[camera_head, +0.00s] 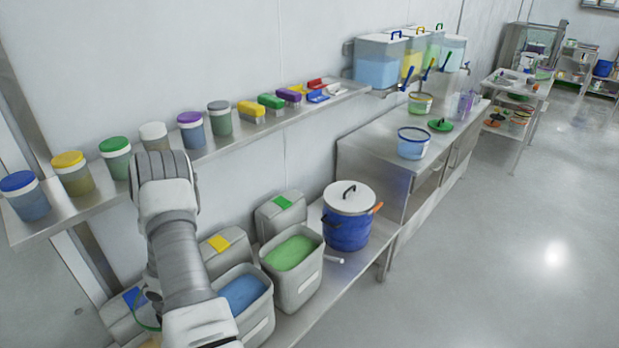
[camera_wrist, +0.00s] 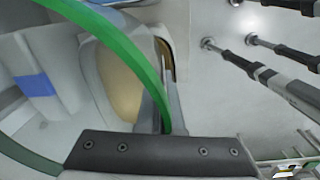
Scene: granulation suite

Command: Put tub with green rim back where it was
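The tub with green rim shows in the wrist view as a large green rim (camera_wrist: 143,62) arcing close to the camera. Its wall looks clear, and its contents cannot be made out. My gripper (camera_wrist: 167,108) appears closed on this rim, with thin grey fingers at the rim just above the dark palm bar. In the head view a small piece of green rim (camera_head: 143,318) shows left of my arm, low over the bins at the bottom left. My arm hides my gripper and most of the tub there.
The lower bench holds open bins with blue (camera_head: 243,293) and green (camera_head: 290,253) contents, lidded bins and a blue bucket (camera_head: 347,232). A wall shelf (camera_head: 85,207) with lidded jars runs above.

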